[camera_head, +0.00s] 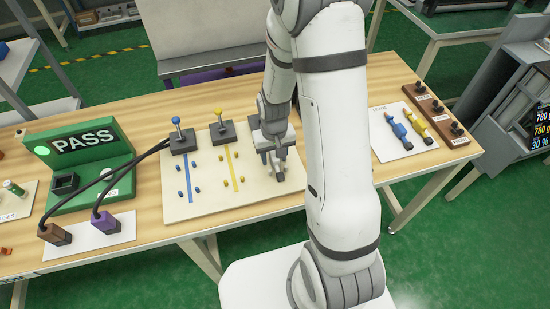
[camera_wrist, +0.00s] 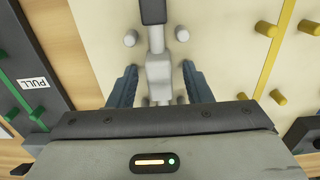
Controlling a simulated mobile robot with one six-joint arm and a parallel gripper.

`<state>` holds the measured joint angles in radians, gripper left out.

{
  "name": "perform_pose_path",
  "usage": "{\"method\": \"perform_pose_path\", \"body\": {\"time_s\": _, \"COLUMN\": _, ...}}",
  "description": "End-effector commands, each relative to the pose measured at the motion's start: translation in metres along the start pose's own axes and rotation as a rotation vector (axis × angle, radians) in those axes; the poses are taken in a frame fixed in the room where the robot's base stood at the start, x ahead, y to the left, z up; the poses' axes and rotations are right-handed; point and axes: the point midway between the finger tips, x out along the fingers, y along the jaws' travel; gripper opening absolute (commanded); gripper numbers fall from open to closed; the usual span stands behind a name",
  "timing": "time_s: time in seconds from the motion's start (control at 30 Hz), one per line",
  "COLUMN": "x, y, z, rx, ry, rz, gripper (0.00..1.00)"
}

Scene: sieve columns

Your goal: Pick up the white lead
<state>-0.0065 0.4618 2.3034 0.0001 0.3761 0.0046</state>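The white lead (camera_wrist: 158,72) shows in the wrist view as a pale body with a narrower stem and a dark end piece. It appears to lie along a row of white pegs on the cream board (camera_wrist: 225,55). My gripper (camera_wrist: 160,82) is open, with one finger on each side of the lead's body and a visible gap on both sides.
Blue (camera_head: 176,121) and yellow (camera_head: 220,114) ball-topped levers stand left of my gripper. A green PASS stand (camera_head: 95,150) is further left. Blue (camera_head: 397,130) and yellow (camera_head: 417,123) leads lie on a white card at right. White pegs flank the lead closely.

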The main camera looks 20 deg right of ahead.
Motion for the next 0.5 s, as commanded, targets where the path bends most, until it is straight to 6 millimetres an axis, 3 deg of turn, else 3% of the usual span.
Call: {"method": "perform_pose_path", "body": {"time_s": 0.5, "x": -0.0003, "y": 0.0005, "z": 0.0, "rx": 0.001, "ry": 0.0, "rz": 0.0, "gripper": 0.02}}
